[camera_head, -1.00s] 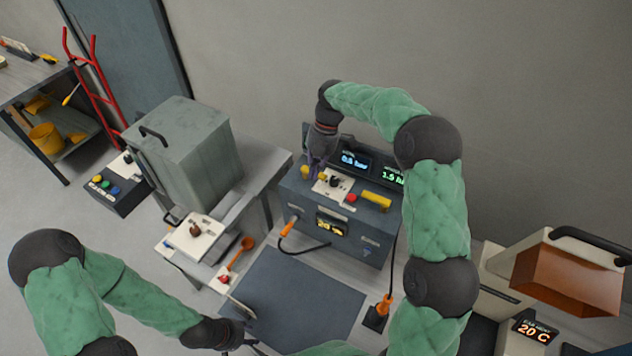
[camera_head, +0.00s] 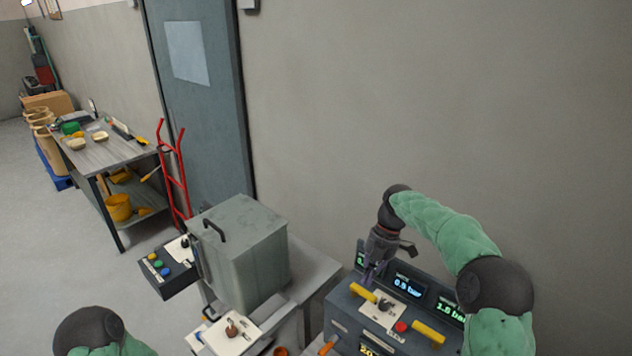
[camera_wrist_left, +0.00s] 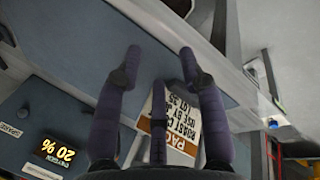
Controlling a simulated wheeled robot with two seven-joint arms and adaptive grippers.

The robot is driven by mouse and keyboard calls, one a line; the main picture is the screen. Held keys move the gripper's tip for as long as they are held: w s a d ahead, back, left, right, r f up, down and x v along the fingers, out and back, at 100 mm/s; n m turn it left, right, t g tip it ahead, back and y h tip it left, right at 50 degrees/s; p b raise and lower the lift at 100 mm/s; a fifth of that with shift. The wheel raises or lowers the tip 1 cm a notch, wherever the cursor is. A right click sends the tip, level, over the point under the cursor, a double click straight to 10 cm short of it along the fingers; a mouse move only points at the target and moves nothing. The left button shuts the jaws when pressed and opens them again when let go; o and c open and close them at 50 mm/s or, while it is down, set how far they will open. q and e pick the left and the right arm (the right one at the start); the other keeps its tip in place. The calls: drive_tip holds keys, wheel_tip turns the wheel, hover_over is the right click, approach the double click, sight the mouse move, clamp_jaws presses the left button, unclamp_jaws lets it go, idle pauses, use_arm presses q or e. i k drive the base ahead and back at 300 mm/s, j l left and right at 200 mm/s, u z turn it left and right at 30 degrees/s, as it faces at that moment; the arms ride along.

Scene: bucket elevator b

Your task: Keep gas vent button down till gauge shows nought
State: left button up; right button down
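The grey control box (camera_head: 345,312) shows at the lower right of the head view. It bears a left yellow handle (camera_head: 362,292), a dark knob (camera_head: 383,304) on a white plate, a red button (camera_head: 402,327) and a right yellow handle (camera_head: 428,333). I cannot tell which control is the gas vent button. The gauge display (camera_head: 407,287) seems to read 0.5 bar, in small digits. My right gripper (camera_head: 370,276) points down at the box's left part, by the left yellow handle; contact is unclear. My left gripper (camera_wrist_left: 160,58) has its fingers apart, with nothing gripped between them.
A second display (camera_head: 451,312) shows about 1.5 bar. A grey lidded bin (camera_head: 245,255) stands left of the box, near a button panel (camera_head: 165,267). A printed label (camera_wrist_left: 178,122) and a 20 % display (camera_wrist_left: 60,152) show in the left wrist view.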

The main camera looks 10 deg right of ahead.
sight(400, 326)
drive_tip(key=k+j, duration=0.3)
drive_tip(key=k, duration=0.15)
drive_tip(key=k+j, duration=0.25)
drive_tip(key=k, duration=0.25)
